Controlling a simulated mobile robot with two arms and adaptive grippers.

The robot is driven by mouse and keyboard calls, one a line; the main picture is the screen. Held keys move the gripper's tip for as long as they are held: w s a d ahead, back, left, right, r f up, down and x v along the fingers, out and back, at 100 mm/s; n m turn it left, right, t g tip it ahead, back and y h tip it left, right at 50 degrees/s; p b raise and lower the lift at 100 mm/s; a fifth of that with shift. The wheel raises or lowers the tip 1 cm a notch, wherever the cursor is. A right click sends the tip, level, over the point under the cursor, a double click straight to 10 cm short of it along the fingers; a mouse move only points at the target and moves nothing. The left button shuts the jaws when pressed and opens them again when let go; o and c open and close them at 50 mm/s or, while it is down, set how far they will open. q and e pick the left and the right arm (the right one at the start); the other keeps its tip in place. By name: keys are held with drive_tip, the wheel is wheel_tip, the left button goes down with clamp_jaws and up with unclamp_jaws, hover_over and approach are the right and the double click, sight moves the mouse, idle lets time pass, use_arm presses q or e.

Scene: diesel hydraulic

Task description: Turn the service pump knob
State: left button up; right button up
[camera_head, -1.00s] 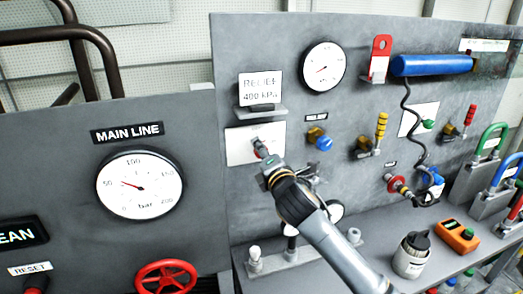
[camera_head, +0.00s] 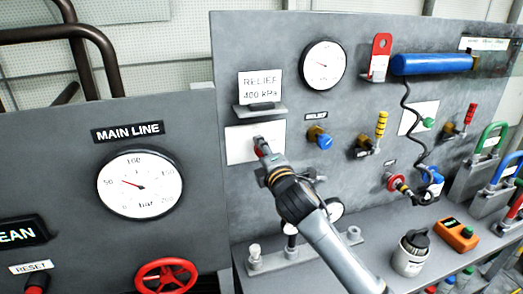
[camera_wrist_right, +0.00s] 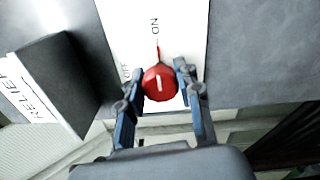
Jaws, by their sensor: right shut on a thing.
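The service pump knob is a red round knob (camera_wrist_right: 160,83) with a white pointer line. It sits on a white plate (camera_wrist_right: 120,30) marked ON and OFF in the right wrist view. In the wrist view its line points roughly along the red pointer toward ON. My right gripper (camera_wrist_right: 160,85) has its two fingers closed on opposite sides of the knob. In the head view, my right gripper (camera_head: 264,152) reaches the white plate (camera_head: 239,144) on the grey panel and mostly covers the knob. My left gripper is not in view.
The RELIEF 400 kPa sign (camera_head: 260,86) on its small shelf is just above the gripper. A blue knob (camera_head: 324,141) is close to its right. A gauge (camera_head: 323,66) is higher up. A shelf with fittings (camera_head: 290,258) lies below.

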drive_tip(key=o, duration=1.2)
drive_tip(key=shift+c, duration=0.2)
drive_tip(key=v, duration=1.2)
